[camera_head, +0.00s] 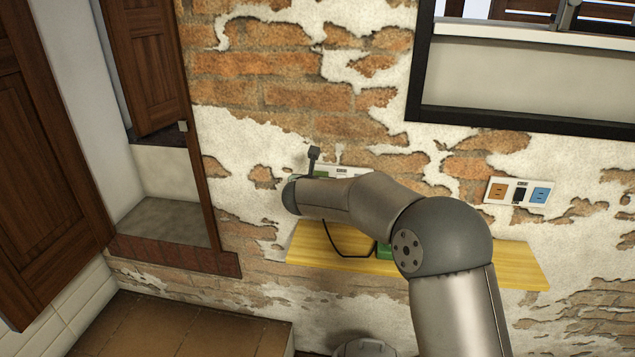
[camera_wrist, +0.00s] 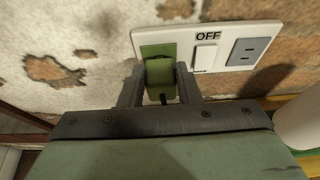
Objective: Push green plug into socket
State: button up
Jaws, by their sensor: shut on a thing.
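My gripper (camera_wrist: 160,90) is shut on the green plug (camera_wrist: 160,74) in the wrist view, one finger on each side of it. The plug is in front of the green socket (camera_wrist: 154,50) at the left end of a white wall panel and covers its lower part. I cannot tell whether the plug touches the socket or how deep it sits. In the head view, my arm hides the plug and most of this panel (camera_head: 352,170). A dark cable (camera_head: 336,246) hangs below my wrist.
The panel has a switch (camera_wrist: 206,56) marked OFF and a grey-blue socket (camera_wrist: 248,51). A second panel (camera_head: 519,191) with orange and blue sockets is on the wall to the right. Below is a yellow wooden shelf (camera_head: 515,265) with a green object (camera_head: 384,250), partly hidden by my arm.

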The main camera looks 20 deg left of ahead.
jog(key=shift+b, duration=0.3)
jog(key=shift+w+a+p, duration=0.1)
jog(key=shift+w+p, duration=0.2)
jog(key=shift+w, duration=0.25)
jog(key=o, duration=1.1)
jog(key=b+v, duration=0.4)
jog(key=v, duration=1.3)
jog(key=s+d+f+n+g+y, duration=0.2)
jog(key=s+d+n, duration=0.1)
jog(key=d+n, duration=0.65)
jog(key=s+d+f+n+g+y, duration=0.1)
jog(key=s+d+f+n+g, duration=0.15)
jog(key=d+n, duration=0.7)
jog(key=s+d+f+n+g+h, duration=0.1)
jog(key=s+d+f+n+g, duration=0.1)
jog(key=s+d+f+n, duration=0.2)
jog(key=s+d+f+n+g+h, duration=0.2)
jog(key=s+d+n, duration=0.4)
jog(key=s+d, duration=0.3)
jog(key=s+d+f+n+g+h, duration=0.2)
jog(key=s+d+f+n+g, duration=0.2)
jog(key=s+d, duration=0.3)
jog(key=shift+s+f+n+g, duration=0.15)
jog(key=shift+s+f+n, duration=0.25)
jog(key=shift+s, duration=0.35)
jog(key=shift+s+f+n+g, duration=0.1)
jog(key=shift+s+f+n, duration=0.25)
jog(key=shift+s, duration=0.4)
